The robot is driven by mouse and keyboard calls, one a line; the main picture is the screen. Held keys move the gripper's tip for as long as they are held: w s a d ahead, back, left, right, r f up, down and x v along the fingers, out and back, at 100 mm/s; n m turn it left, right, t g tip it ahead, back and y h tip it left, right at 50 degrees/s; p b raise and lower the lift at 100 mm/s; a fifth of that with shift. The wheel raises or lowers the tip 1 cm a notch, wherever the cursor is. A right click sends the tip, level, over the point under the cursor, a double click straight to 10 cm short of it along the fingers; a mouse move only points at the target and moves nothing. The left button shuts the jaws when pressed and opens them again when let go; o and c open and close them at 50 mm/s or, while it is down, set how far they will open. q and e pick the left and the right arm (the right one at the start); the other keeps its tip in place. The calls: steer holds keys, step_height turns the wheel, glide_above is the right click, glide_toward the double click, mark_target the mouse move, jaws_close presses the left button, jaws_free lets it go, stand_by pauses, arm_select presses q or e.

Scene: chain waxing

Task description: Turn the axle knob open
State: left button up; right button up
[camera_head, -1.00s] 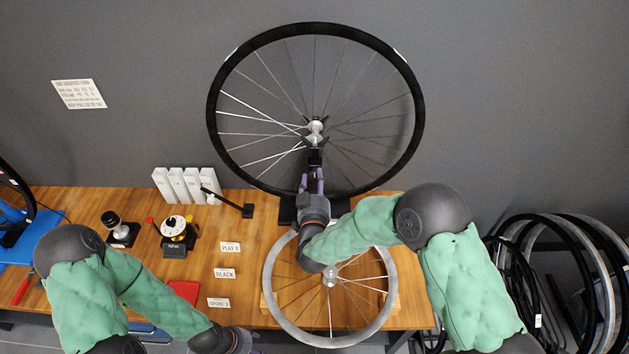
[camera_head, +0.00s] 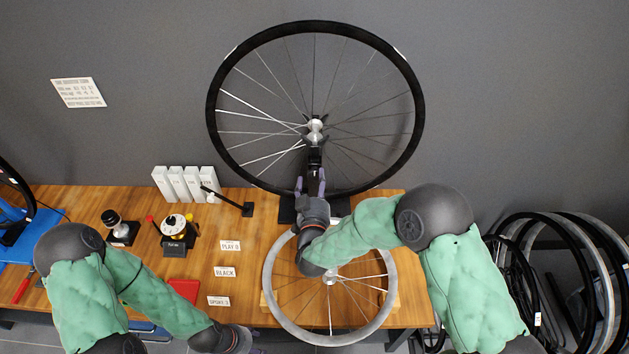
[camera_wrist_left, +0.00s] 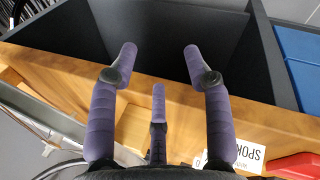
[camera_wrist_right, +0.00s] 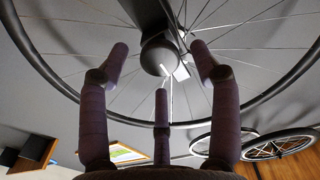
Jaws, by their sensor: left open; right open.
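The large black-rimmed wheel (camera_head: 409,150) stands upright against the grey wall, held by a dark stand (camera_head: 286,209). The silver axle hub (camera_head: 315,126) is at its centre. A rounded dark end piece (camera_wrist_right: 158,56) with a small silver lever-like part (camera_wrist_right: 181,72) shows at the hub in the right wrist view; I cannot tell its turned position. My right gripper (camera_head: 311,182) is open just below the hub, fingers pointing up towards it, apart from it and empty. My left gripper (camera_wrist_left: 160,60) is open and empty at the table's front edge, mostly out of the head view.
A second grey-rimmed wheel (camera_head: 271,292) lies on the wooden table (camera_head: 130,207) under my right arm. White boxes (camera_head: 178,185), a black lever tool (camera_head: 228,201), small devices (camera_head: 177,231) and word cards (camera_head: 225,272) are to the left.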

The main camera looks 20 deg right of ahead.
steer(key=v, duration=1)
steer(key=shift+s, duration=0.4)
